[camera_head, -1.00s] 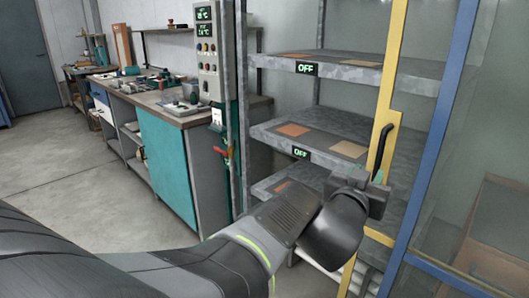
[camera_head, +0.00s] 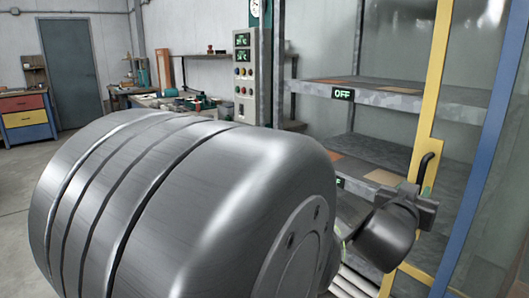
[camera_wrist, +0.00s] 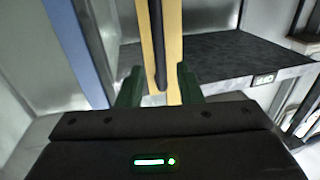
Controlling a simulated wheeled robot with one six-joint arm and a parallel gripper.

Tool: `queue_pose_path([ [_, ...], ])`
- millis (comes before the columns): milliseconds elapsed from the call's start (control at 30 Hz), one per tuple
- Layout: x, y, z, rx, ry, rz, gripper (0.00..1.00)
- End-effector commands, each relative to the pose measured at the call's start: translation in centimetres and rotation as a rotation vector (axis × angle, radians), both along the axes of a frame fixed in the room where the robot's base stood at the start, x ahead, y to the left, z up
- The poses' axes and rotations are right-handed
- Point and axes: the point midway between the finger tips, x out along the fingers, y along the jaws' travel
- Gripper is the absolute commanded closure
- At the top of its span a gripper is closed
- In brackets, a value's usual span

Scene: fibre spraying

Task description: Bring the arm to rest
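My gripper (camera_head: 427,190) is at the yellow-framed cabinet door (camera_head: 436,95), beside its black handle (camera_head: 428,165). In the wrist view, the two green fingers of my gripper (camera_wrist: 159,80) stand well apart. The lower end of the black handle (camera_wrist: 158,70) shows between them, with visible room on both sides. I cannot tell whether a finger touches the handle. A large grey link of my arm fills the middle of the head view and hides much of the lower scene.
A cabinet with grey shelves (camera_head: 385,95) stands behind the door, with a green OFF display (camera_head: 343,94). A blue post (camera_head: 480,150) is right of the door. A control panel (camera_head: 245,75), workbench and drawer cabinet (camera_head: 27,118) are left. Some floor at far left is clear.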

Motion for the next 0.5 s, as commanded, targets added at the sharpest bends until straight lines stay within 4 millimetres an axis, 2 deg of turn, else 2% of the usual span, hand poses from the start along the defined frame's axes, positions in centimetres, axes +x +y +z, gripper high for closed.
queue_pose_path([
  [200, 2.6, -2.2, -0.2, 0.001, 0.002, 0.000, 0.68],
  [500, 4.7, -4.1, -0.1, 0.001, 0.001, 0.000, 0.68],
])
